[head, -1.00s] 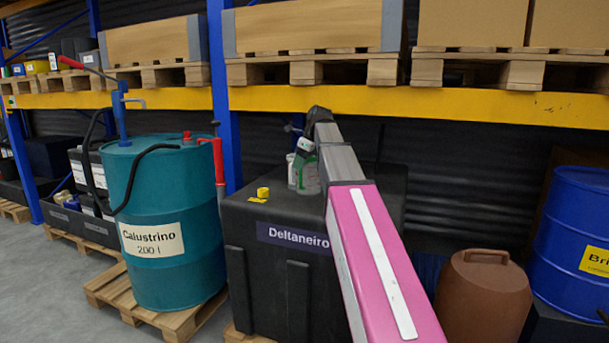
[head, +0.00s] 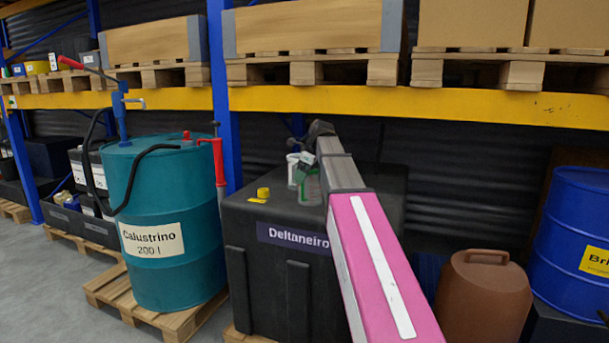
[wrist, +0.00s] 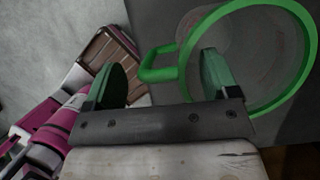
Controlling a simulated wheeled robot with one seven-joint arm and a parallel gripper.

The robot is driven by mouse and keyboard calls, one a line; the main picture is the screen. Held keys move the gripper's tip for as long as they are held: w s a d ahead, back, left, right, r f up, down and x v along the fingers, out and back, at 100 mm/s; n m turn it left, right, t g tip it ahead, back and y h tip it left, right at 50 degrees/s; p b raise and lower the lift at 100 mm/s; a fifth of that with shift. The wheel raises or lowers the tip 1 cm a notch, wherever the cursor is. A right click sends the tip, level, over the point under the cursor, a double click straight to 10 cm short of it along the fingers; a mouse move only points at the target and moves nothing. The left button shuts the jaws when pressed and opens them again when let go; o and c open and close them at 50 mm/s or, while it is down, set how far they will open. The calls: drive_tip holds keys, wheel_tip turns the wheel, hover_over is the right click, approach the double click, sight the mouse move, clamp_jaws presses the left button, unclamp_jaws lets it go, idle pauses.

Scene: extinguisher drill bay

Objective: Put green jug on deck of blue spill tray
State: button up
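The green jug (head: 309,188), clear-walled with green trim, stands on top of the black Deltaneiro tank (head: 290,275), partly hidden by my arm in the head view. In the wrist view its round green rim (wrist: 310,45) and green side handle (wrist: 158,63) show from above. My gripper (wrist: 163,80) is open at the jug. The handle shows in the gap between the fingers, and the right finger overlaps the rim opening. I cannot tell whether either finger touches the jug. I cannot clearly make out a blue spill tray; a dark blue surface (head: 428,275) shows right of the tank, partly hidden.
A white container (head: 292,168) stands just left of the jug, with a yellow item (head: 263,193) on the tank's left part. A teal drum (head: 165,230) stands left, a brown canister (head: 485,300) and blue drum (head: 575,235) right. The yellow shelf beam (head: 450,102) runs above.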

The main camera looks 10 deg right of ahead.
drive_tip(key=shift+o, duration=0.3)
drive_tip(key=v, duration=1.2)
drive_tip(key=x, duration=1.2)
drive_tip(key=c, duration=1.4)
drive_tip(key=shift+r, duration=0.1)
